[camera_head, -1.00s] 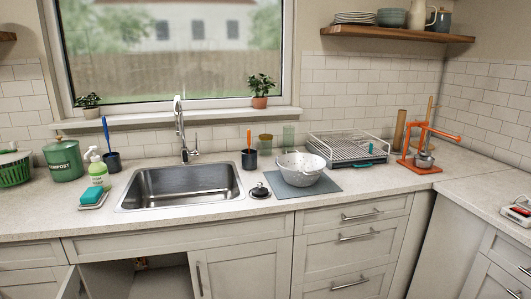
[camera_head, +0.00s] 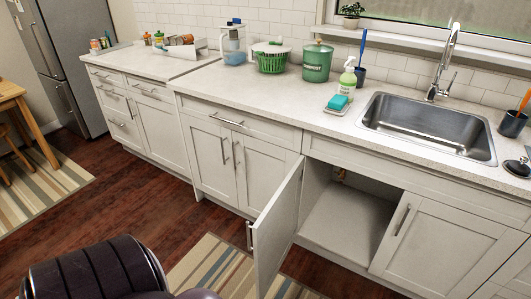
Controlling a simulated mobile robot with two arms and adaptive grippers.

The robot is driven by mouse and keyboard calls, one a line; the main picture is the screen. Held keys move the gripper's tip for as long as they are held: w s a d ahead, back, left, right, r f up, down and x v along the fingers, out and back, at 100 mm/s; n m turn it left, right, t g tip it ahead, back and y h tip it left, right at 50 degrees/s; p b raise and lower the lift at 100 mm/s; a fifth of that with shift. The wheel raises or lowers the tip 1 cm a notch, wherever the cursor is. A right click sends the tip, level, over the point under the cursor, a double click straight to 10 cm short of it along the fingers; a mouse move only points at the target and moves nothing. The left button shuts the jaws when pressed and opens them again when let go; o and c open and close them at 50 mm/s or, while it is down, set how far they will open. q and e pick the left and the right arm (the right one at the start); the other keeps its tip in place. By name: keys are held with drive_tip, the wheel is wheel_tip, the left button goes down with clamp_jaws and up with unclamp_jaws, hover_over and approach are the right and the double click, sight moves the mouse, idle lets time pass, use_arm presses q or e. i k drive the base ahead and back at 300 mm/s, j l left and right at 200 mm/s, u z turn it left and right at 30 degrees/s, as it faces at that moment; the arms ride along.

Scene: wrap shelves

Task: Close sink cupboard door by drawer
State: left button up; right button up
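The left sink cupboard door (camera_head: 279,233) is a white panel standing wide open, swung out into the room from its left side. Its metal handle (camera_head: 249,236) is on the free edge. The cupboard interior (camera_head: 340,215) looks empty. The right sink cupboard door (camera_head: 415,240) is shut. The sink (camera_head: 430,128) is set in the counter above. Left of the open door is a cabinet with a shut drawer (camera_head: 235,125) above two shut doors. Neither gripper is in view. A dark rounded part of my own body shows at the bottom left.
A striped rug (camera_head: 220,268) lies on the wooden floor below the open door. A wooden table (camera_head: 10,100) and another rug (camera_head: 45,190) are at the far left by the fridge (camera_head: 55,60). The floor between them is clear.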

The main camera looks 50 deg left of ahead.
sight(274, 231)
drive_tip(key=k+j, duration=0.1)
drive_tip(key=j, duration=0.9)
drive_tip(key=k+j, duration=0.15)
drive_tip(key=j, duration=0.85)
drive_tip(key=k+j, duration=0.15)
drive_tip(key=j, duration=0.35)
